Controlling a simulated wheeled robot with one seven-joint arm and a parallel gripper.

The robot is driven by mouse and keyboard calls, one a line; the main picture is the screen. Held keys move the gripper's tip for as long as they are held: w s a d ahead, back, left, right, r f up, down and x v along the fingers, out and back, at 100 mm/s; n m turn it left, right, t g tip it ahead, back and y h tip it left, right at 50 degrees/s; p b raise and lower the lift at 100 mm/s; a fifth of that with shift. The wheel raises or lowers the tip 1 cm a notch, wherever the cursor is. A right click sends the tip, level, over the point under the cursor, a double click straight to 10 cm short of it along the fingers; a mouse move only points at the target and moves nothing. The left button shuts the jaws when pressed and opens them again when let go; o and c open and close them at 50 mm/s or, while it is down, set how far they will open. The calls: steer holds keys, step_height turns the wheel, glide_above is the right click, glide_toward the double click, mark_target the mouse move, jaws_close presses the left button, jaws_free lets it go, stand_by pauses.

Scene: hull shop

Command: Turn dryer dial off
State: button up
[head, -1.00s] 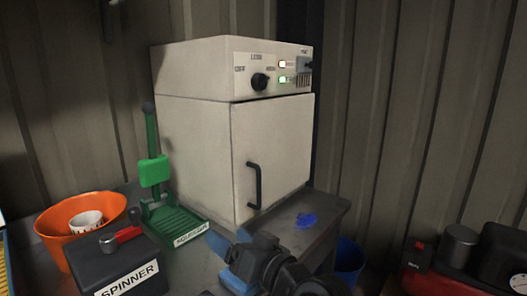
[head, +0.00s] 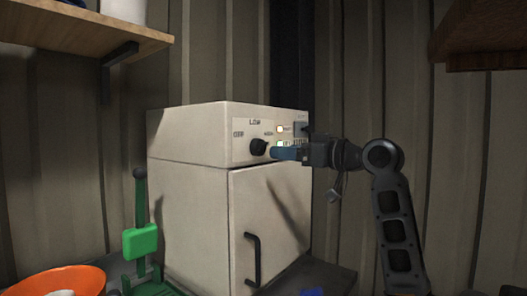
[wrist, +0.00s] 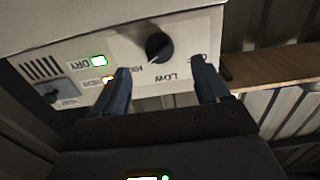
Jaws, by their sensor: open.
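The dryer (head: 195,205) is a cream box with a shut door and a dark handle. Its black dial (head: 258,147) sits on the top panel among the labels OFF, LOW and HIGH. In the wrist view the dial (wrist: 159,46) shows with its pointer mark toward HIGH. My gripper (head: 276,153) is in front of the panel, just right of the dial in the head view. In the wrist view my gripper (wrist: 160,82) has its blue fingers apart, with the dial beyond the gap between them. The fingers appear not to touch the dial.
Lit indicators, including one marked DRY (wrist: 98,61), sit beside the dial. A wooden shelf (head: 85,35) hangs at upper left and another (head: 480,35) at upper right. A green lever tool (head: 140,240) and an orange bowl (head: 60,281) stand left of the dryer.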

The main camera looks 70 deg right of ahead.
mark_target(265, 149)
steer(key=p+x, duration=0.2)
steer(key=x, duration=0.5)
steer(key=shift+w+d+r, duration=0.15)
steer(key=shift+w, duration=0.15)
steer(key=c, duration=1)
